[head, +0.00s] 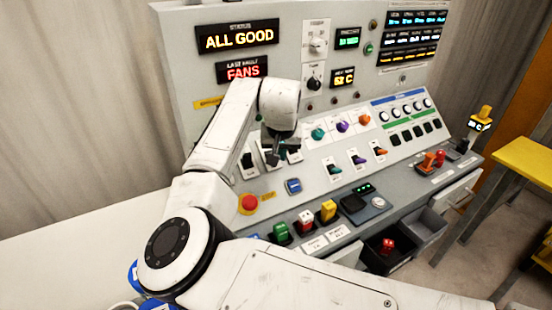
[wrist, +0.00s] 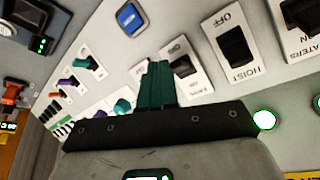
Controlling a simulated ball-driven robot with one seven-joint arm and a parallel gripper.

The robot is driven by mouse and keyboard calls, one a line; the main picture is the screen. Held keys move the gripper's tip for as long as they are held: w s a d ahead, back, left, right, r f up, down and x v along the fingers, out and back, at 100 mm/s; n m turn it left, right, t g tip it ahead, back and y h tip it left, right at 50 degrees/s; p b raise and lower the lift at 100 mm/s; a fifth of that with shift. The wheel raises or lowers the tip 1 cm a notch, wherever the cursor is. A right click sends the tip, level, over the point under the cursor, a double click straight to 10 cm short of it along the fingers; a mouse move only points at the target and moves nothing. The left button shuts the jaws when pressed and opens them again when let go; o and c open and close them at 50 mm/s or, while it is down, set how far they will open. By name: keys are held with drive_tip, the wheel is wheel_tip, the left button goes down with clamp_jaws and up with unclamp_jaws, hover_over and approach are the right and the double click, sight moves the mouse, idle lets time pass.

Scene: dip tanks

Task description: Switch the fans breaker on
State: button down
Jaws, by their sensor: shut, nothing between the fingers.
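The fans breaker (wrist: 182,67) is a dark rocker on a white plate in the wrist view, partly hidden by my gripper. Its lettering is only partly readable, and I cannot tell whether it is on or off. My gripper (wrist: 155,82) is shut and empty, its teal fingers together just left of that plate. I cannot tell whether they touch the panel. In the head view my gripper (head: 283,152) hangs over the breaker row and covers part of it.
The hoist breaker (wrist: 236,46) and heaters breaker (wrist: 300,14) sit beside it. A green lamp (wrist: 264,119) is lit. A blue button (head: 293,186) and red emergency button (head: 249,203) lie below. The status display (head: 238,38) reads ALL GOOD; the last-fault display (head: 242,71) reads FANS.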

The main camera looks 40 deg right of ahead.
drive_tip(key=shift+f, duration=0.6)
drive_tip(key=shift+f, duration=0.35)
drive_tip(key=shift+f, duration=0.6)
drive_tip(key=shift+w+d+r, duration=0.1)
drive_tip(key=shift+w+r, duration=0.3)
drive_tip(key=shift+w, duration=0.4)
drive_tip(key=shift+w+d+f, duration=0.2)
drive_tip(key=shift+w+d, duration=0.05)
drive_tip(key=shift+s+a+r+p, duration=0.2)
drive_tip(key=shift+s+r+p, duration=0.15)
drive_tip(key=shift+s+p, duration=0.35)
drive_tip(key=shift+s+a+r+p, duration=0.25)
drive_tip(key=shift+s+r+p, duration=0.15)
drive_tip(key=shift+s+p, duration=0.3)
drive_tip(key=shift+s+a+r+p, duration=0.2)
drive_tip(key=shift+s+r+p, duration=0.15)
drive_tip(key=shift+s+p, duration=0.3)
